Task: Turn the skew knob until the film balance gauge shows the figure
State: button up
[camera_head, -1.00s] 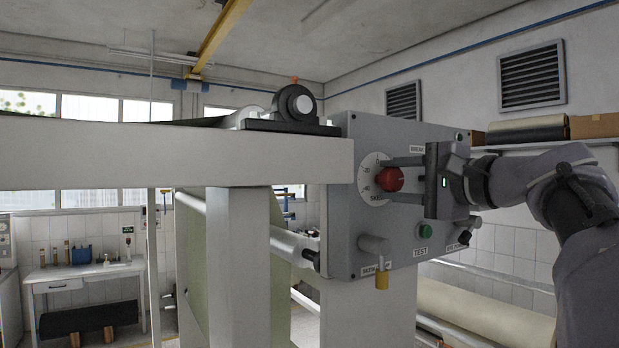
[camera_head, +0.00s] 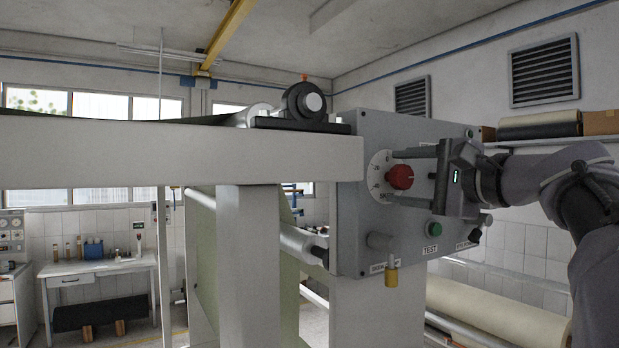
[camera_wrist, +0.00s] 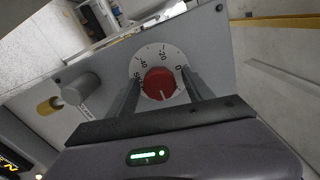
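The red skew knob (camera_head: 400,177) sits on a white dial (camera_head: 377,171) on the grey control box. In the wrist view the knob (camera_wrist: 158,84) has a pale pointer line, and the dial (camera_wrist: 150,56) around it reads 0, -20 and -40. My gripper (camera_head: 400,174) has one finger above and one below the knob. In the wrist view my gripper (camera_wrist: 162,74) is open, its fingers beside the knob, with a visible gap on the right; contact on the left is unclear. I cannot pick out the film balance gauge or its figure.
The grey box also carries a green TEST button (camera_head: 434,229), a grey lever with a yellow end (camera_head: 391,276) and a black knob (camera_head: 475,235). A white beam (camera_head: 180,158) runs left of it. A dark display with yellow characters (camera_wrist: 10,162) is cut off in the wrist view.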

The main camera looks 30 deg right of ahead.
jog(key=s+d+b, duration=0.1)
jog(key=s+b, duration=0.3)
jog(key=s, duration=1.3)
jog(key=shift+s+d, duration=0.2)
jog(key=shift+s, duration=0.05)
